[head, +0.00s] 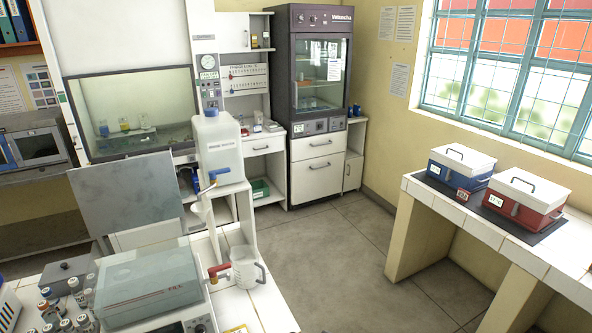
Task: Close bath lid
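A grey-green, box-shaped bath (150,312) stands on the white tiled counter at the lower left, with a pale, flat top and a mark that seems to read "FILL". A flat grey panel, which looks like its raised lid (128,195), stands steeply tilted up behind it. I cannot make out a hinge between them. On the right bench a blue bath (459,168) and a red bath (524,198) each have a white lid with a dark handle lying flat on top. Neither of my grippers is in view.
A white carboy (219,145) with a blue tap stands behind the bath, above a funnel. A clear beaker (243,268) stands to the bath's right. Several small bottles (75,300) crowd its left. The floor (330,255) between the counter and right bench (480,226) is clear.

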